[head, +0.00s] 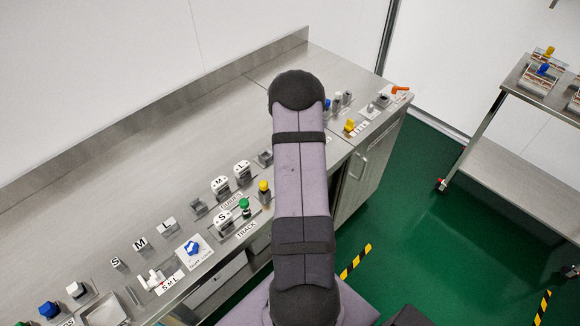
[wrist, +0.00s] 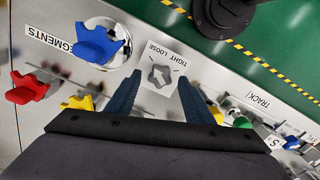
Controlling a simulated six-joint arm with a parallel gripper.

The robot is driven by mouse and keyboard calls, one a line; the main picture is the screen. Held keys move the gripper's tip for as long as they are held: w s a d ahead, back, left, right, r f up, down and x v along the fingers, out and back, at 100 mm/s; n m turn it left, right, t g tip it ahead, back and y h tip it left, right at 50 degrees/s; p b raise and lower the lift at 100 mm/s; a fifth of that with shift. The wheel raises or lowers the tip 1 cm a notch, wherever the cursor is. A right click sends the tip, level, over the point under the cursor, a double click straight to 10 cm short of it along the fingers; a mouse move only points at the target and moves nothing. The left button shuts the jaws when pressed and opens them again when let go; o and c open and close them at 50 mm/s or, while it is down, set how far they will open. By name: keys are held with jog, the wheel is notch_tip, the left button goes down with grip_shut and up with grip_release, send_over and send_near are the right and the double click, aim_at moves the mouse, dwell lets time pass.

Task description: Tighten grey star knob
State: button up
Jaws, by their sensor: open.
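In the wrist view the grey star knob (wrist: 160,76) sits on a white card (wrist: 150,54) with the words TIGHT and LOOSE, which read upside down. My gripper (wrist: 156,80) is open. Its two dark blue fingers stand apart, one on each side of the knob in the picture, with nothing held. How far the fingertips are above the knob is hard to tell, and no contact is visible. In the head view my arm covers this part of the bench, so knob and gripper are hidden there.
A large blue knob (wrist: 97,43) stands left of the card, with red (wrist: 27,88) and yellow (wrist: 77,103) knobs beyond. Green (wrist: 241,122) and other parts lie right, near the TRACK label (wrist: 259,101). The bench (head: 120,150) has bare steel at the back.

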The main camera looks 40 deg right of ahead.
jog(key=shift+f, duration=0.4)
jog(key=c, duration=1.1)
jog(key=shift+o, duration=0.2)
